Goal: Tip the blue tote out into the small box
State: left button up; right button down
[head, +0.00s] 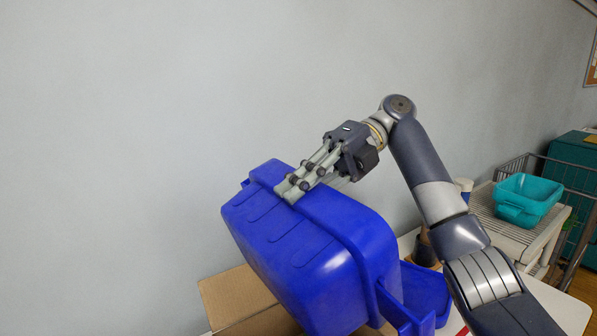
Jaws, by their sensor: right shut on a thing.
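The blue tote (300,245) is steeply tilted in the middle of the head view. Its outer walls face me; its opening and anything inside are hidden. My right gripper (290,190) is shut on the tote's upper edge, with the arm reaching in from the right. A brown cardboard box (235,300) shows below and behind the tote at the bottom of the view. The tote covers much of it, so its inside cannot be seen. My left gripper is not in view.
Another blue plastic part or container (425,290) shows right of the tote, partly hidden. A teal basket (527,198) sits on a pale slatted surface at the right, near a wire rack (570,178). A plain grey wall stands behind; the upper left is clear.

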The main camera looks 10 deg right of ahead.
notch_tip(320, 180, up, 4)
jog(key=t+h+p, duration=0.1)
jog(key=h+p, duration=0.3)
jog(key=p, duration=0.4)
jog(key=t+h+p, duration=0.2)
jog(key=h+p, duration=0.2)
jog(key=p, duration=0.3)
jog(key=t+h+p, duration=0.2)
jog(key=h+p, duration=0.2)
jog(key=p, duration=0.4)
jog(key=shift+a+r+h+p, duration=0.1)
jog(key=shift+h+p, duration=0.25)
jog(key=shift+h, duration=0.05)
jog(key=shift+h+p, duration=0.3)
jog(key=shift+f, duration=0.25)
jog(key=shift+f, duration=0.1)
